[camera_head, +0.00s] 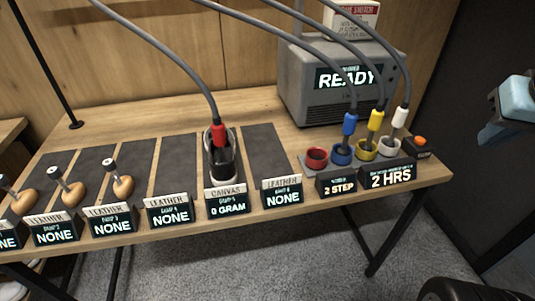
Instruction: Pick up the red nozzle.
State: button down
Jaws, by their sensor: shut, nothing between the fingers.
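The red nozzle (218,134) is on the end of a grey hose and points down. It sits in the mouth of a dark grey and white sneaker (222,170) in the slot marked CANVAS, whose display reads 0 GRAM. The nozzle's lower end is hidden by the sneaker. The red holder cup (316,158) at the right of the table is empty. My gripper (484,139) is partly in view at the right edge, shut and empty. It is beyond the table's right end, well apart from the nozzle.
Blue (349,124), yellow (374,119) and white (399,117) nozzles stand in matching cups, with hoses arching overhead. A grey machine (342,82) reading READY stands behind. Several knobbed wooden shoe trees (123,185) lie at left. Several slots in between are bare.

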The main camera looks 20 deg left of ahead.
aim_at(218, 129)
jog(key=z, duration=1.75)
jog(key=i, duration=0.1)
jog(key=u, duration=3.2)
jog(key=k, duration=0.8)
jog(key=u, duration=0.2)
jog(key=i, duration=0.8)
jog(key=z, duration=0.05)
